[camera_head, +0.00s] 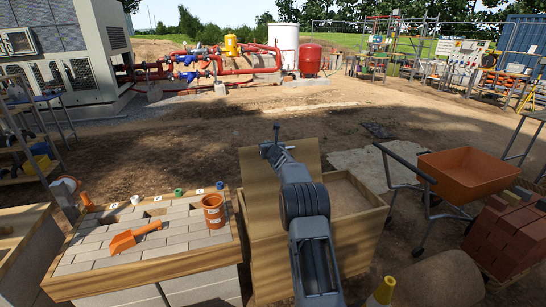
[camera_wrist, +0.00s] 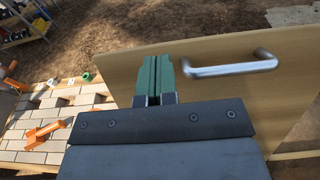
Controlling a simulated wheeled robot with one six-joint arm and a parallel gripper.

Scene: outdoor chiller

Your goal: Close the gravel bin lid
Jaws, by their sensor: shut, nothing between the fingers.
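The gravel bin (camera_head: 262,262) is a wooden box at the front centre of the head view. Its lid (camera_head: 252,170) is a pale wooden board that stands raised, leaving the bin's right part open with light brown fill showing. In the wrist view the lid (camera_wrist: 120,75) fills the middle and right and carries a metal bar handle (camera_wrist: 232,68). My gripper (camera_wrist: 153,62) is shut and empty, its green fingers in front of the board just left of the handle. The gripper (camera_head: 268,150) also shows over the lid in the head view. My arm hides part of the bin.
A paver-topped table (camera_head: 150,240) with an orange trowel (camera_head: 135,236) and an orange bucket (camera_head: 213,211) stands close on the left. An orange wheelbarrow (camera_head: 465,172) and a brick stack (camera_head: 505,238) stand on the right. Open dirt lies behind the bin.

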